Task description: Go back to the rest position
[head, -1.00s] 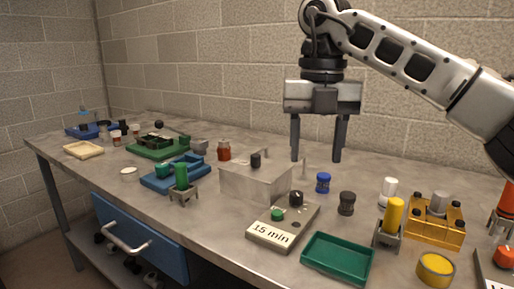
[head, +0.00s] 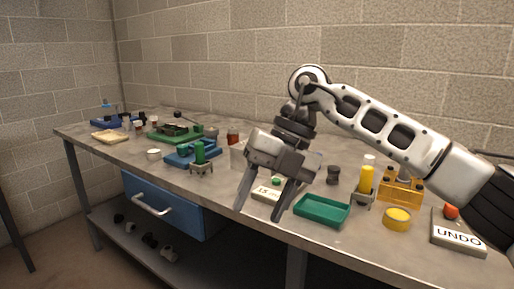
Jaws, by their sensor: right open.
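My right gripper (head: 257,212) is open and empty. It hangs tilted over the front of the workbench (head: 105,155), its fingers pointing down. In the picture it covers much of the clear box (head: 236,152) and part of the "15 min" timer block (head: 265,195). I cannot tell the exact height of the fingertips above the bench. My right arm comes in from the right. My left gripper is not in view.
A green tray (head: 322,211) lies just right of the fingers. Farther right are a yellow cylinder in a stand (head: 366,180), a yellow tub (head: 397,219) and an "UNDO" block (head: 457,238). Blue (head: 190,154) and green (head: 170,136) fixtures stand left. A blue drawer (head: 165,200) is below.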

